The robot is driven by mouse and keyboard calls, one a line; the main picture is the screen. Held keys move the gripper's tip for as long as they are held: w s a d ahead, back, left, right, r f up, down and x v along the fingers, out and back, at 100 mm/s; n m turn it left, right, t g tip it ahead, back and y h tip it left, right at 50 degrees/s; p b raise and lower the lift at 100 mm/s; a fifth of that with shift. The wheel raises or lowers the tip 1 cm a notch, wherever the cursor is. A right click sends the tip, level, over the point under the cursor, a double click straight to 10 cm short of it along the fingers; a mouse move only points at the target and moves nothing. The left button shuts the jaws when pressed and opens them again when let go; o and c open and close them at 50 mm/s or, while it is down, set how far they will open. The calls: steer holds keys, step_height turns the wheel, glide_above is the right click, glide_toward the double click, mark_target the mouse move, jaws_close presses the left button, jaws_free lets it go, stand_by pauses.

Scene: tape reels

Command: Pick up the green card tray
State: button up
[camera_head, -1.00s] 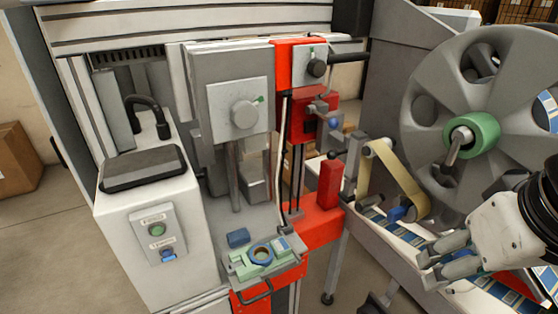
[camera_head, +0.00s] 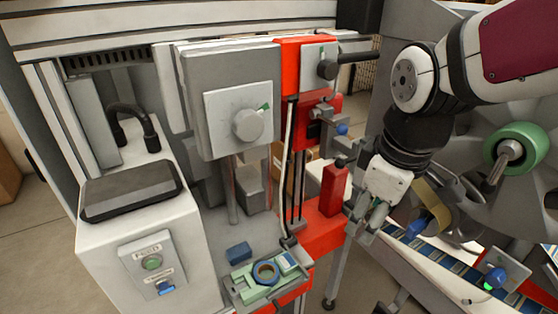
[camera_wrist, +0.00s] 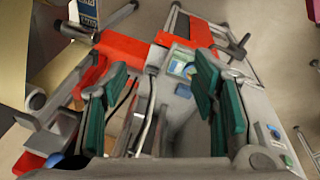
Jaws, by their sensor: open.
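The pale green card tray (camera_head: 262,288) sits on the front ledge of the grey and red machine, holding a blue ring and a small pale card piece. In the wrist view the tray (camera_wrist: 181,66) seems to show between my fingers, nearer the right one, partly hidden. My gripper (camera_head: 362,226) is up and to the right of the tray, beside the red post, apart from it and empty. In the wrist view its green-padded fingers (camera_wrist: 160,70) stand wide apart.
A blue block (camera_head: 239,252) lies just behind the tray. A red upright post (camera_head: 333,188) stands between the tray and my gripper. A white control box (camera_head: 140,235) is at the left. The large grey reel (camera_head: 465,215) and a card conveyor (camera_head: 445,255) are at the right.

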steer(key=w+a+f+n+g, duration=0.1)
steer(key=w+a+f+n, duration=0.65)
steer(key=f, duration=0.25)
steer(key=n+g, duration=0.1)
steer(key=n, duration=0.6)
glide_above(285, 261)
steer(key=shift+m, duration=0.25)
steer(key=f, duration=0.9)
steer(key=shift+s+f+b, duration=0.3)
steer(key=shift+f, duration=0.1)
step_height(285, 261, down, 2)
steer(key=shift+a+f, duration=0.1)
steer(key=f, duration=0.5)
steer(key=shift+w+f, duration=0.2)
steer(key=shift+f, duration=0.15)
steer(key=c, duration=1.1)
steer(key=shift+o, duration=0.2)
